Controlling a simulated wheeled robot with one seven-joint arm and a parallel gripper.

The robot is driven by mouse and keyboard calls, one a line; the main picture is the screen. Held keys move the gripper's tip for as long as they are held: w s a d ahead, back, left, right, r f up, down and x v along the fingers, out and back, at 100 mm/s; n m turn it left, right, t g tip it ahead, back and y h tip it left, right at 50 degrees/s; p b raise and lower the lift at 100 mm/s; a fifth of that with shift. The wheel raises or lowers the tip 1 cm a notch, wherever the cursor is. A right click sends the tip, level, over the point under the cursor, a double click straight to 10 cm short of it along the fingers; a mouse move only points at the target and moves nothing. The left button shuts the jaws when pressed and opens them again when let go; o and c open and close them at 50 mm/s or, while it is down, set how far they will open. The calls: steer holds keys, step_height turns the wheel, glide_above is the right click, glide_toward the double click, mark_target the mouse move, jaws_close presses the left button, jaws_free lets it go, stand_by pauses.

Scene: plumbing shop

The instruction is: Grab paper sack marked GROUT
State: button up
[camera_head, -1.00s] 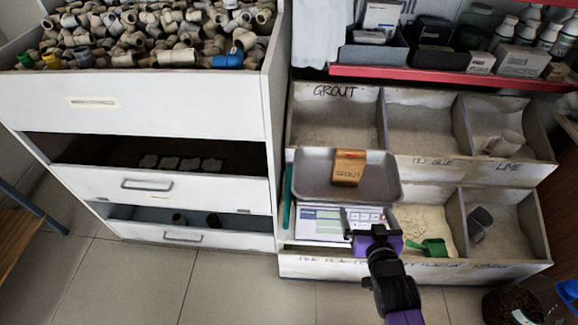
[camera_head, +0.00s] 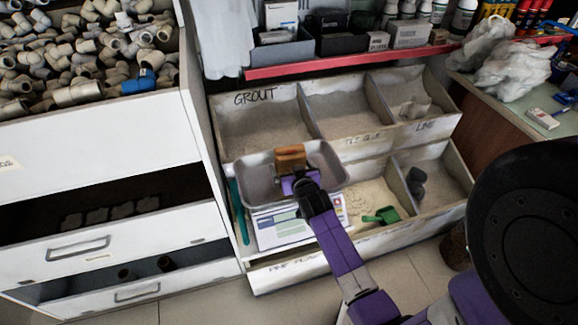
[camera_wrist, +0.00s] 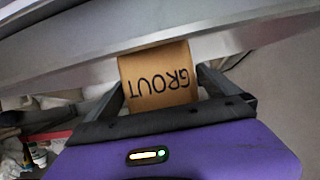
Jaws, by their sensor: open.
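The brown paper sack marked GROUT (camera_head: 290,155) stands in a grey metal scale pan, its lower part hidden by my gripper in the head view. In the wrist view the sack (camera_wrist: 158,77) fills the space between my two fingers, and its lettering appears upside down. My gripper (camera_wrist: 160,88) is open, with one finger on each side of the sack. Whether a finger touches it I cannot tell. In the head view my gripper (camera_head: 292,176) is at the pan's near side.
The metal pan (camera_head: 335,165) rests on a scale with a label sheet (camera_head: 280,232). Bins surround it, one with a green scoop (camera_head: 382,214). A red shelf edge (camera_head: 330,62) runs above the bins. A drawer cabinet (camera_head: 90,150) stands left. Tiled floor (camera_head: 170,312) shows in front.

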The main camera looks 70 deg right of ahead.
steer(key=shift+x, duration=0.85)
steer(key=shift+c, duration=0.2)
steer(key=shift+s, duration=0.1)
steer(key=c, duration=1.5)
steer(key=shift+d+r, duration=0.1)
steer(key=shift+r, duration=0.05)
steer(key=shift+c, duration=1.3)
steer(key=shift+r, duration=0.1)
